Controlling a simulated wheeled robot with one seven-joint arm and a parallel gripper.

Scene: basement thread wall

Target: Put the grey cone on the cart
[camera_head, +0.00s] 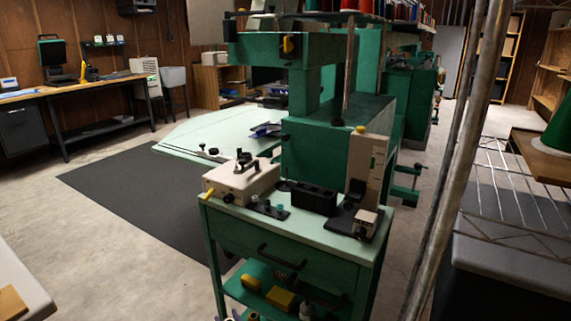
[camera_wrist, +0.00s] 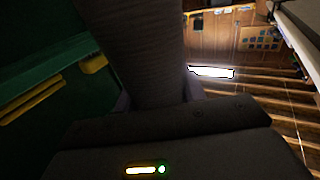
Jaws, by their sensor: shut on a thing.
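In the wrist view a dark grey cone (camera_wrist: 145,45) fills the upper middle, its top cut off by the frame edge. My gripper (camera_wrist: 155,98) is shut on it, with a finger showing at each side of the cone. The cone's far end is out of view. In the head view a green cart (camera_head: 325,258) with a pale top stands at the centre front. Neither my gripper nor the grey cone shows in the head view.
The cart top carries a cream machine (camera_head: 242,180), a black tray (camera_head: 314,198) and a small upright device (camera_head: 367,172). A green machine (camera_head: 310,130) stands behind. A metal post (camera_head: 452,160) and wire rack (camera_head: 508,195) are at right, near a green cone (camera_head: 560,128).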

